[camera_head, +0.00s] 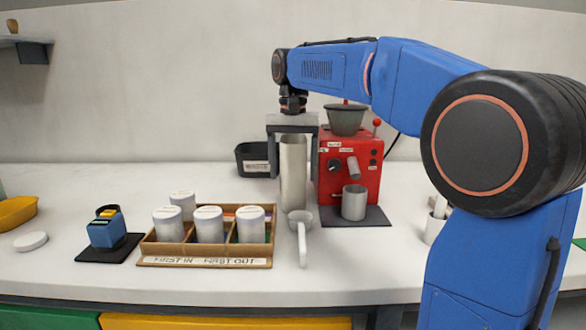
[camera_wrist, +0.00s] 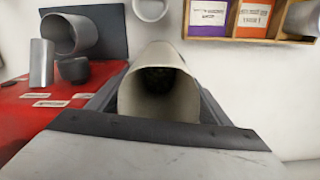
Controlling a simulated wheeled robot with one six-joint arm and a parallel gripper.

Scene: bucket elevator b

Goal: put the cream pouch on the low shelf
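A tall cream, open-topped container (camera_head: 293,172), which I take for the cream pouch, stands upright in the middle of the counter in the head view, left of the red machine. In the wrist view I look into the open mouth of the pouch (camera_wrist: 160,98); its inside is dark. My gripper (camera_head: 293,165) points straight down over it, one finger on each side. Narrow gaps show between the fingers and its sides, so the gripper looks open around it. The pouch's base is near a white scoop. A wall shelf (camera_head: 25,42) shows at the upper left; I see no lower shelf.
The red machine (camera_head: 349,165) with a metal cup (camera_head: 354,202) is close on the right. A dark bin (camera_head: 257,160) is behind. The white scoop (camera_head: 302,235) and a wooden rack (camera_head: 205,262) with several white canisters are in front. The back-left counter is clear.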

